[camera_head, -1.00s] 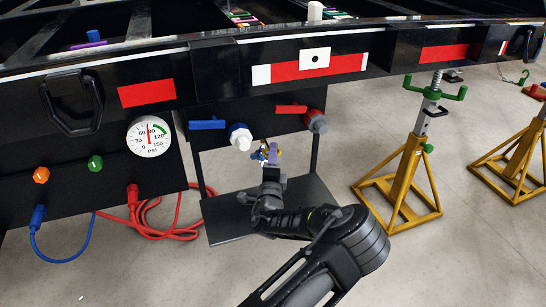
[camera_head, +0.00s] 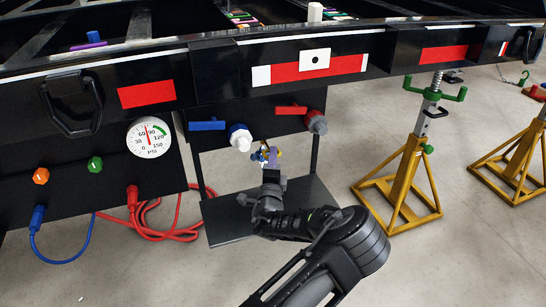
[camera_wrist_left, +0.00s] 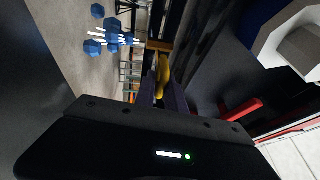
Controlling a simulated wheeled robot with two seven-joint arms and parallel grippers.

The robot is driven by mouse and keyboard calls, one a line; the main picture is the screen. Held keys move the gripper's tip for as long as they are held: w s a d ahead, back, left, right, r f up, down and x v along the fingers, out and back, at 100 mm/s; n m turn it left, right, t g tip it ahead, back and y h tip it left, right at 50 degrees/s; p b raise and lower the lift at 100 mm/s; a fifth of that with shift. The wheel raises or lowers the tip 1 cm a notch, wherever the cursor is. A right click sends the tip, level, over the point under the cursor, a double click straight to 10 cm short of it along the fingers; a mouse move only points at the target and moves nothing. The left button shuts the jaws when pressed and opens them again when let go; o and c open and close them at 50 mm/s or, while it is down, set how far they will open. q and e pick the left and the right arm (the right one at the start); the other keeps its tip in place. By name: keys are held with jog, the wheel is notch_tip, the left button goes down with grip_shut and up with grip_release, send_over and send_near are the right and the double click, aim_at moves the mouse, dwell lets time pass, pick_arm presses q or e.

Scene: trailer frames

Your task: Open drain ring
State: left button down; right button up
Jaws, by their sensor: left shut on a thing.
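My left gripper (camera_head: 267,154) is below the black trailer beam, in front of the lower dark panel. Its small fingers show purple and blue-white in the head view and are shut. In the left wrist view the gripper (camera_wrist_left: 163,88) has a small yellow piece (camera_wrist_left: 163,72) at its fingertips. This looks like the drain ring, but its ring shape cannot be made out. In the head view the fingers hide most of it. My right gripper is not in view.
A white and blue fitting (camera_head: 240,137) and a grey one (camera_head: 316,122) sit above the gripper. A pressure gauge (camera_head: 149,137) and coloured hoses are at left. A dark plate (camera_head: 228,222) hangs below.

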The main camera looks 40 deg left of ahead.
pick_arm(q)
jog(key=shift+r, duration=0.3)
dwell(0.4)
jog(key=c, duration=1.5)
grip_release()
jog(key=shift+d, duration=0.1)
jog(key=shift+f, duration=0.1)
jog(key=p+v, duration=0.2)
jog(key=v, duration=0.6)
